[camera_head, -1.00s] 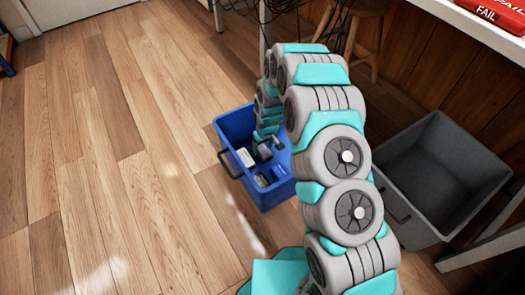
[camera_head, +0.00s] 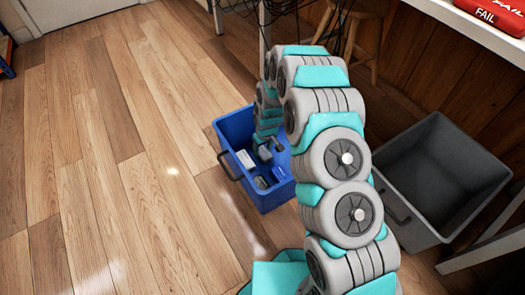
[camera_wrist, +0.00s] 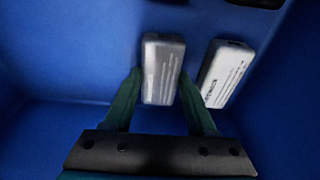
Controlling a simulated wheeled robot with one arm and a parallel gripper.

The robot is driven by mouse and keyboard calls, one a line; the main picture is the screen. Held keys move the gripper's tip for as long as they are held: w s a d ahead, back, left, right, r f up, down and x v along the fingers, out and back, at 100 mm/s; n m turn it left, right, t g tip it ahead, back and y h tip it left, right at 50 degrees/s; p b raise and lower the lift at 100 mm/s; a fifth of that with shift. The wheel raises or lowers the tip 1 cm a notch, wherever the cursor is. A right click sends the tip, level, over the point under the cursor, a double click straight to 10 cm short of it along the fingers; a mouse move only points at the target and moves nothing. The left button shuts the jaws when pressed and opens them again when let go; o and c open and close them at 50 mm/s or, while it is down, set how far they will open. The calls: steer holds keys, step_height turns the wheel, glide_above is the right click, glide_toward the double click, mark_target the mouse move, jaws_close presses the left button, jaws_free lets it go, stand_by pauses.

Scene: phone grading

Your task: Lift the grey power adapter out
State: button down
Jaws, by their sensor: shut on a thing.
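The grey power adapter (camera_wrist: 163,70) is a grey block with pale lettering, in the blue crate (camera_head: 222,131). In the wrist view my gripper (camera_wrist: 160,76) has one finger on each side of it and is shut on it. Crate floor shows around the adapter, but I cannot tell whether it is clear of the floor. In the head view my gripper is down inside the crate, small and partly hidden by my arm, and I cannot single out the adapter there.
A white labelled block (camera_wrist: 226,74) lies close to the right finger, tilted. A black item shows at the wrist view's top edge. The crate walls surround my gripper. An empty grey crate (camera_head: 440,125) stands to the right. A red FAIL tray (camera_head: 492,14) is on the table.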

step_height(320, 180, up, 10)
steer(key=shift+p, duration=0.45)
step_height(320, 180, up, 13)
steer(key=p, duration=0.3)
glide_above(262, 151)
steer(key=shift+d+r, duration=0.1)
steer(key=shift+d, duration=0.05)
stand_by(0.9)
steer(key=s+a, duration=0.6)
steer(key=a, duration=0.4)
steer(key=shift+s, duration=0.35)
stand_by(0.7)
